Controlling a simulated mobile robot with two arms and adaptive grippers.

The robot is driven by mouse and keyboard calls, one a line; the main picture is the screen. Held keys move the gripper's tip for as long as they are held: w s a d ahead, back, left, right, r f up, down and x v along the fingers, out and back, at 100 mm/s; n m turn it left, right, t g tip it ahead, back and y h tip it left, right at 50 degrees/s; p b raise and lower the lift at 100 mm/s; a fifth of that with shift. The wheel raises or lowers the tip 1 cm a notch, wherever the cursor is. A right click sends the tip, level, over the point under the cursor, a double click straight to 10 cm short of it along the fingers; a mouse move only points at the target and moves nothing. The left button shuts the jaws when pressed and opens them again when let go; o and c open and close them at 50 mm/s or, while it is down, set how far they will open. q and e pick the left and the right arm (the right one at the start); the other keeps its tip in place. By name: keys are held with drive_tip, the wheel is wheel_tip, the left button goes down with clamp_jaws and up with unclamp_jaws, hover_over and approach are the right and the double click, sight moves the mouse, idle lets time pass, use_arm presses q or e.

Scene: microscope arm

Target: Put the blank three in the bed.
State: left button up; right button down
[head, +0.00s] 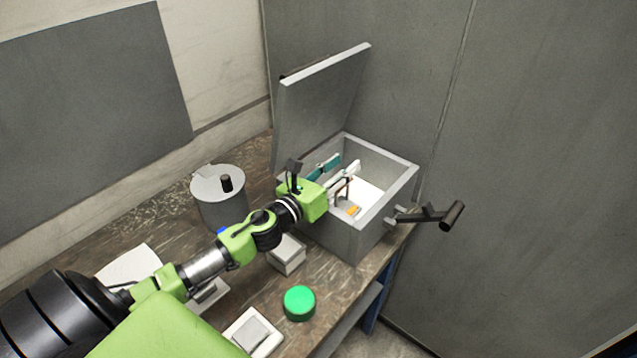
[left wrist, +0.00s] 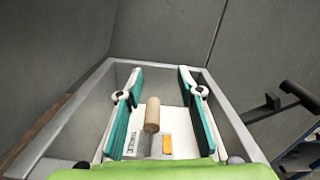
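An open grey box (head: 345,238) with a raised lid (head: 320,105) stands on the bench. Its floor carries a white plate (head: 368,192), seen also in the left wrist view (left wrist: 180,122); I cannot tell if this is the bed. A light wooden cylinder (left wrist: 152,112) shows over the plate, between my left fingers; whether it is the blank three cannot be told. My left gripper (head: 341,172) reaches into the box. In the left wrist view its teal-padded fingers (left wrist: 160,97) are wide apart, with gaps on both sides of the cylinder. My right gripper is not in view.
An orange piece (left wrist: 167,145) lies at the plate's near edge. A crank handle (head: 440,214) sticks out right of the box. A grey canister (head: 218,197), a small grey block (head: 287,256) and a green button (head: 300,302) stand on the bench (head: 150,215).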

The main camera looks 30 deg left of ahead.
use_arm(q)
drive_tip(key=s+a+b, duration=0.1)
drive_tip(key=s+b, duration=0.2)
drive_tip(key=s, duration=0.8)
drive_tip(key=shift+s+a, duration=0.25)
drive_tip(key=shift+s, duration=0.1)
